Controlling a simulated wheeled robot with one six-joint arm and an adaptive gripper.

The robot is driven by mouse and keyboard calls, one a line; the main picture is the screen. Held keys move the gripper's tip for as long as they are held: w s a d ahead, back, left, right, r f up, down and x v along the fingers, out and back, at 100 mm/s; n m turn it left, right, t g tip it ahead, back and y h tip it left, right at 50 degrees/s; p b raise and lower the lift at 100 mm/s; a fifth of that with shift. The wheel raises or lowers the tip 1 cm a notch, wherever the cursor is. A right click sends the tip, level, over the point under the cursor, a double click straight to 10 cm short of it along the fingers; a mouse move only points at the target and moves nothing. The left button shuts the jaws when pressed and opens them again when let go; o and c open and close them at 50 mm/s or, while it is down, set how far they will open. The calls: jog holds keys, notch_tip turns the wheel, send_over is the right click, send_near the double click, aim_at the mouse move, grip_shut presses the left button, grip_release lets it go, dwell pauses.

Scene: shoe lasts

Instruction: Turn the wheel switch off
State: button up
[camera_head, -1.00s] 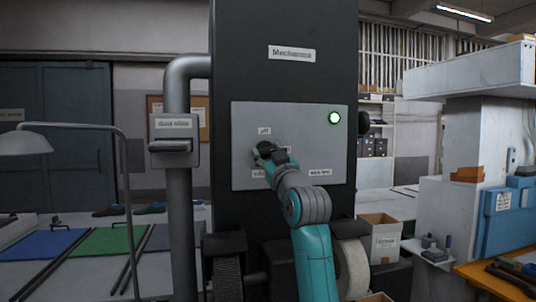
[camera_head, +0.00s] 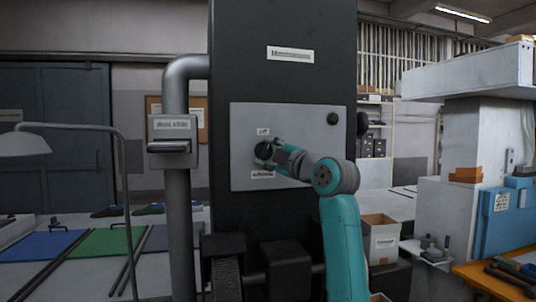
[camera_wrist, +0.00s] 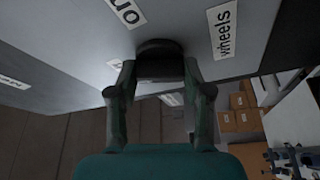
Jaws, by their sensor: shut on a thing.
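The wheel switch (camera_head: 262,151) is a round black knob on the grey control panel (camera_head: 240,115) of the dark machine. A small "off" label (camera_head: 263,132) sits above it, and another label is below it. My gripper (camera_head: 270,153) reaches it from the right and is shut on it. In the wrist view the knob (camera_wrist: 160,50) sits between both fingers of my gripper (camera_wrist: 160,76), near labels reading "on" (camera_wrist: 126,12) and "wheels" (camera_wrist: 224,28). The round indicator lamp (camera_head: 333,118) at the panel's upper right is dark. My arm hides the panel's lower right.
A grey pipe (camera_head: 178,220) with a labelled box (camera_head: 172,128) stands left of the machine. A lamp (camera_head: 24,144) and coloured mats (camera_head: 108,241) are farther left. A cardboard box (camera_head: 382,240) and an orange-topped bench (camera_head: 490,276) are to the right.

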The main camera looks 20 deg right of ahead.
jog(key=shift+r+n+g, duration=0.15)
jog(key=shift+n+g, duration=0.65)
jog(key=shift+n, duration=1.4)
jog(key=o, duration=1.2)
jog(key=shift+c, duration=0.2)
jog(key=v, duration=1.2)
